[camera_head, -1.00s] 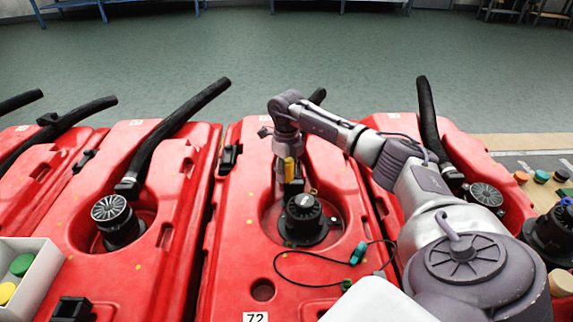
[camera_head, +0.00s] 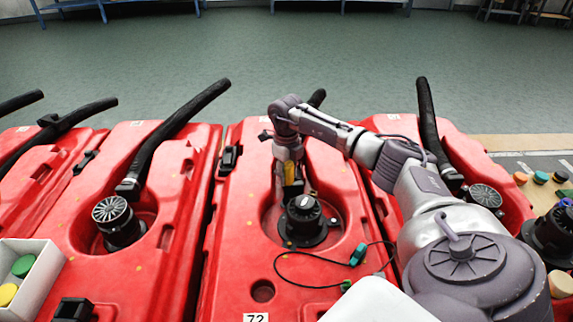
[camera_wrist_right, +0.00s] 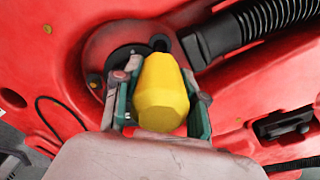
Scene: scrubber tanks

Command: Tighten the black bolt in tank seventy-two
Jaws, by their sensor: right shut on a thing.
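Tank seventy-two is the red tank (camera_head: 232,262) in the middle of the head view, with its label (camera_head: 255,318) at the near edge. In its round recess stands a black capped fitting (camera_head: 304,222). My right gripper (camera_head: 290,198) is just behind this fitting, pointing down. In the right wrist view my right gripper (camera_wrist_right: 160,98) is shut on a yellow faceted tool (camera_wrist_right: 163,92). The tool's far end points toward a dark round flange (camera_wrist_right: 102,62). A small dark round part (camera_wrist_right: 160,41) shows at its tip; I cannot tell whether they touch or whether this is the black bolt. My left gripper is not in view.
A black ribbed hose (camera_wrist_right: 262,20) runs close beside the gripper. A thin black cable (camera_head: 290,283) with a green connector (camera_head: 357,254) lies on the tank. A white box (camera_head: 42,275) with coloured caps stands at left. Neighbouring red tanks stand on both sides.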

